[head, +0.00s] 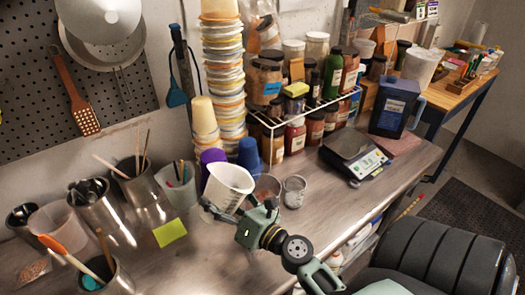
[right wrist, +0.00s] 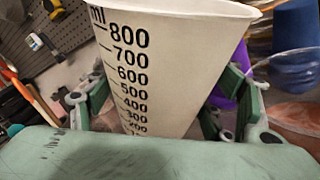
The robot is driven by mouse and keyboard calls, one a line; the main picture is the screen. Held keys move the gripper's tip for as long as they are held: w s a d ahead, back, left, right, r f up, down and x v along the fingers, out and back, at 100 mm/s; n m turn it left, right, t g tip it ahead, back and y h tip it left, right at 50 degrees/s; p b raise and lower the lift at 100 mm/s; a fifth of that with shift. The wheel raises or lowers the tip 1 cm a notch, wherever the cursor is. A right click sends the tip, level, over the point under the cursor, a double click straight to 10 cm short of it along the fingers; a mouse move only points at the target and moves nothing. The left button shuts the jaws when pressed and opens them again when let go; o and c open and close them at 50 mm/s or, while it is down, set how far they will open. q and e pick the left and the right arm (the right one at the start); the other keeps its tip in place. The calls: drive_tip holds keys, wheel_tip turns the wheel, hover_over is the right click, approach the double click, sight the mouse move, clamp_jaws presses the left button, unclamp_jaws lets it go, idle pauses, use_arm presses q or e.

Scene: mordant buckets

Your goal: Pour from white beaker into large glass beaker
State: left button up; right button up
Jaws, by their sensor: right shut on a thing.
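The white beaker (head: 230,183) is held between the fingers of my right gripper (head: 226,210), above the bench. Its rim leans a little to the right in the head view. In the right wrist view the white beaker (right wrist: 165,60) shows black volume marks, with the gripper's green fingers on both sides; its contents are hidden there. A clear glass beaker (head: 267,186) stands just right of it, partly hidden by my gripper; it looks like the large one. A smaller clear glass (head: 294,191) stands beside that. My left gripper is not in view.
A blue cup (head: 249,154), a purple cup (head: 211,160) and tall stacked cups (head: 222,70) stand behind. A wire rack of jars (head: 300,120) and a scale (head: 354,157) are to the right. Metal pots with tools (head: 106,218) crowd the left.

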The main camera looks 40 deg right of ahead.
drive_tip(key=shift+a+f+n+p, duration=0.3)
drive_tip(key=shift+a+n+p, duration=0.05)
drive_tip(key=shift+n, duration=0.05)
drive_tip(key=shift+w+a+f+n+g+p, duration=0.1)
drive_tip(key=shift+a+f+n+g+p, duration=0.2)
drive_tip(key=shift+n+g+p, duration=0.15)
drive_tip(key=f+b, duration=0.1)
drive_tip(key=f, duration=0.1)
drive_tip(key=f+n+b, duration=0.1)
drive_tip(key=f, duration=0.1)
drive_tip(key=f+n+b, duration=0.1)
drive_tip(key=f, duration=0.1)
drive_tip(key=shift+w+a+f+n+h, duration=0.1)
drive_tip(key=shift+a+f+n+h, duration=0.2)
drive_tip(key=shift+h, duration=0.1)
drive_tip(key=shift+a+n+g+p, duration=0.1)
drive_tip(key=shift+n+g+p, duration=0.15)
drive_tip(key=shift+p, duration=0.05)
drive_tip(key=shift+a+f+n+p, duration=0.1)
drive_tip(key=shift+f+n+p, duration=0.2)
drive_tip(key=shift+n, duration=0.1)
wheel_tip(320, 180, up, 6)
drive_tip(key=p, duration=0.6)
drive_tip(key=shift+f, duration=0.1)
